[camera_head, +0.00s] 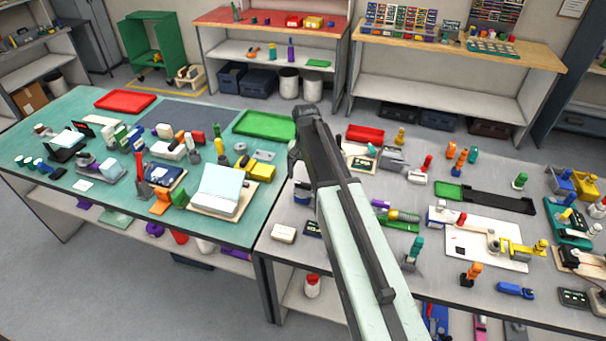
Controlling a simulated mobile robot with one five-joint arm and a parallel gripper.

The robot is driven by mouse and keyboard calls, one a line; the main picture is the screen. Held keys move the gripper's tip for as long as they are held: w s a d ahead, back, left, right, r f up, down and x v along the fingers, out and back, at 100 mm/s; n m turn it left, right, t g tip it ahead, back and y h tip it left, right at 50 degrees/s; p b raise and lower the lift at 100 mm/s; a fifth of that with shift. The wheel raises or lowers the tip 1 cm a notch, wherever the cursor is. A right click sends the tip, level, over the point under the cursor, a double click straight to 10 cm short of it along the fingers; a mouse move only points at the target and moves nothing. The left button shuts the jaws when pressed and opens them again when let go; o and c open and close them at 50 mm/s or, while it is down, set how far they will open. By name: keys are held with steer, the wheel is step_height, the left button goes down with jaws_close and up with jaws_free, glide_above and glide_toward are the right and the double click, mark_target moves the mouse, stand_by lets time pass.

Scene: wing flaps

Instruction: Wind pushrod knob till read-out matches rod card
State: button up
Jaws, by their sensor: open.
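My gripper (295,158) is at the far end of my raised pale-green arm, over the seam between the teal table and the grey table. It is open, with nothing seen in its jaws, and it points away from me. I cannot tell for sure which item is the pushrod knob. A white board (465,250) on the grey table carries a red knob (461,218) and a yellow bracket (520,249), well to the right of my gripper. Small dark boxes (573,297) with display-like faces lie at the front right. No read-out figures or rod card text are legible.
The grey table (345,248) and teal table (100,208) are crowded with small coloured fixtures. A green tray (265,124), a red tray (125,100) and a dark mat (188,117) lie at the teal table's back. Shelving benches (450,84) stand behind. Part of the grey table is hidden behind my arm.

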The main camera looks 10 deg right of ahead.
mark_target(303, 183)
steer(key=w, duration=0.1)
steer(key=w+r, duration=0.1)
steer(key=w, duration=0.1)
steer(key=shift+w+r+m, duration=0.1)
steer(key=shift+w+m, duration=0.15)
steer(key=shift+m, duration=0.15)
steer(key=shift+s+f, duration=0.1)
steer(key=shift+f, duration=0.35)
step_height(303, 183, down, 7)
steer(key=b, duration=0.7)
steer(key=shift+f+b, duration=0.15)
steer(key=shift+b, duration=0.2)
steer(key=c, duration=1.4)
